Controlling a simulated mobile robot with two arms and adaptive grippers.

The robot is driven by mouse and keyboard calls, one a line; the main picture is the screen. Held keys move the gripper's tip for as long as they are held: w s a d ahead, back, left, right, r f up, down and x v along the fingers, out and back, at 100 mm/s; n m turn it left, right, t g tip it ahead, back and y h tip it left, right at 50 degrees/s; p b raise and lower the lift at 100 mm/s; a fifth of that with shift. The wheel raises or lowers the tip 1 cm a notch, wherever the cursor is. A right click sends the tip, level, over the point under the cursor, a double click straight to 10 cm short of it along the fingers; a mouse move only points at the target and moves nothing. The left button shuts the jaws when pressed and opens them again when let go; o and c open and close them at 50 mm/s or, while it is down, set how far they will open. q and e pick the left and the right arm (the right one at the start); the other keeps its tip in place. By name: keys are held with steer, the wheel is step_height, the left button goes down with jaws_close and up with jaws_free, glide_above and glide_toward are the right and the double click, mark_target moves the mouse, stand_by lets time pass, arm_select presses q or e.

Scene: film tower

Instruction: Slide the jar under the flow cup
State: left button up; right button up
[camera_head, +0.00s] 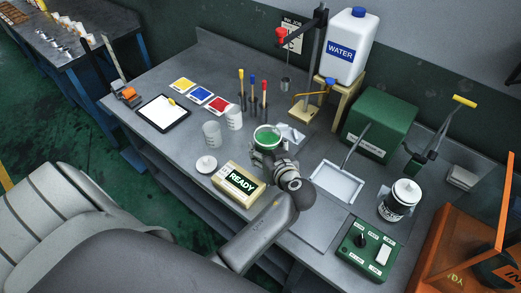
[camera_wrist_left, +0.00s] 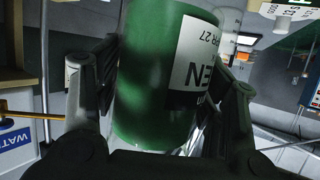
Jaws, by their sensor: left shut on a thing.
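The jar (camera_head: 266,136) has green contents and stands near the middle of the bench. In the left wrist view the green jar (camera_wrist_left: 155,75) fills the middle and bears a white label. My left gripper (camera_head: 272,155) is shut on the jar, with one finger on each side of it. The flow cup (camera_head: 285,85) looks like a small grey metal cup below a red-knobbed arm on a dark stand, behind the jar. The jar is in front of and to the left of the stand's wooden base (camera_head: 304,111), not beneath the cup. My right gripper is not in view.
A READY box (camera_head: 239,183) and a white lid (camera_head: 206,164) lie in front and left. Clear cups (camera_head: 212,132) stand left of the jar. Several coloured-handled tools (camera_head: 253,100) stand behind it. A WATER container (camera_head: 345,45) and a metal tray (camera_head: 336,184) are to the right.

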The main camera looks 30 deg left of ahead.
mark_target(269, 139)
arm_select(q)
steer(key=shift+m+t+h, duration=0.4)
steer(key=shift+t, duration=0.2)
steer(key=w+a+f, duration=0.1)
steer(key=w, duration=0.1)
steer(key=w+a+f+b, duration=0.1)
steer(key=w, duration=0.1)
steer(key=w+a+f+b, duration=0.1)
steer(key=w+f, duration=0.1)
steer(key=shift+w+a, duration=0.2)
steer(key=shift+w, duration=0.05)
steer(key=shift+w+d+f+b, duration=0.1)
steer(key=shift+w+f+b, duration=0.15)
steer(key=shift+w+b, duration=0.45)
steer(key=shift+w+d+f+b, duration=0.1)
steer(key=shift+w+f+b, duration=0.2)
steer(key=shift+w, duration=0.75)
steer(key=shift+w+d+f+b, duration=0.15)
steer(key=shift+w+b, duration=0.4)
steer(key=shift+w, duration=0.3)
steer(key=w+b, duration=0.2)
steer(key=shift+w+f+b, duration=0.1)
steer(key=shift+w+b, duration=0.2)
steer(key=shift+b, duration=0.1)
steer(key=shift+w+b, duration=0.35)
steer(key=shift+w, duration=0.15)
steer(key=shift+w+f+b, duration=0.1)
steer(key=shift+b, duration=0.45)
